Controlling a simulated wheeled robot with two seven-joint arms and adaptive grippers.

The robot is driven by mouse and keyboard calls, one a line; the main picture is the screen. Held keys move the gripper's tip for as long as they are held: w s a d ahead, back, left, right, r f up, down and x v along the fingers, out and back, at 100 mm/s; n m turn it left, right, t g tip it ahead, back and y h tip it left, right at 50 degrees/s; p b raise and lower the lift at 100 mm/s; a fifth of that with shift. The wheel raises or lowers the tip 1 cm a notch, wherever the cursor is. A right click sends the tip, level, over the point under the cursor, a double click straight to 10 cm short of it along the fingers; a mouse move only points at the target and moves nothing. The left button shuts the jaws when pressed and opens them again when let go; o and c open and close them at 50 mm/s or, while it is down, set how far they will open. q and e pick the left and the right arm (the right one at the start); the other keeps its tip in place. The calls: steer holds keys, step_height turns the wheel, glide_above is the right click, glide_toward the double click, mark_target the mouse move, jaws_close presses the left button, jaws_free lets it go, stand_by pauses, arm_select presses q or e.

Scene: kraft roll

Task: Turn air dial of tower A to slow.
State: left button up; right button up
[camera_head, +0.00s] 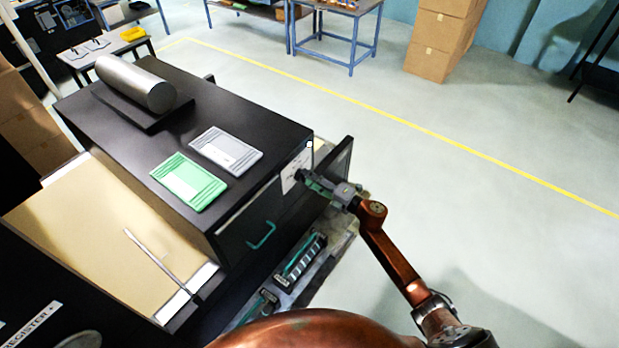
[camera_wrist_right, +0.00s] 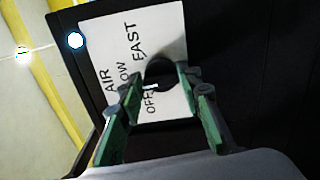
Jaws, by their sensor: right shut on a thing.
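The white dial plate (camera_head: 297,170) is on the end face of the black cabinet. In the right wrist view the plate (camera_wrist_right: 88,45) reads AIR, OFF, FAST and a partly covered word ending in OW. The round black air dial (camera_wrist_right: 159,70) sits on the plate's right part, with a small white mark near OFF. My right gripper (camera_head: 317,183) is at the plate. Its green fingers (camera_wrist_right: 163,98) straddle the dial and are shut on it, hiding part of the lettering. My left gripper is not in view.
A dark panel (camera_head: 343,160) sticks out beside my right gripper. A teal handle (camera_head: 262,236) is on the cabinet front. The floor at right is open.

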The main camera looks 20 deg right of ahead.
steer(key=shift+m, duration=0.5)
steer(key=o, duration=1.2)
steer(key=shift+c, duration=0.2)
steer(key=shift+d, duration=0.1)
steer(key=v, duration=1.2)
